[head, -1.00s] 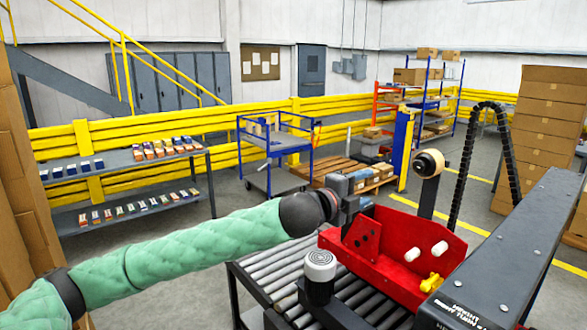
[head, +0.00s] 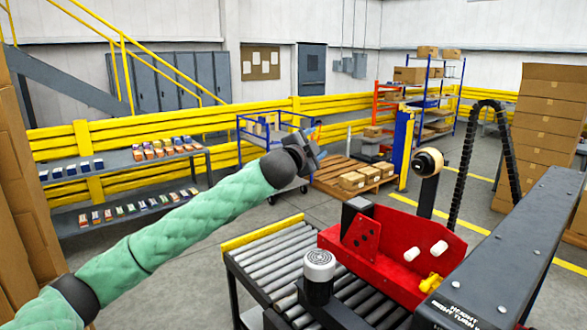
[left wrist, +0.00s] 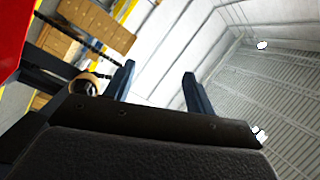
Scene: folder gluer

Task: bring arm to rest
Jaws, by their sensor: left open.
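My left arm, in a green quilted sleeve, comes in from the left in the head view. Its gripper (head: 314,150) is raised above the far end of the roller conveyor, in front of the blue cart. In the left wrist view the two fingers of the left gripper (left wrist: 158,88) stand apart with nothing between them. Past them are the white wall and ceiling. My right gripper is in neither view.
A red machine part (head: 390,262) with white and yellow knobs stands right of the roller conveyor (head: 270,258). A dark beam (head: 500,250) runs along the right. A blue cart (head: 262,138), a pallet with boxes (head: 350,180) and shelves (head: 130,160) stand farther back.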

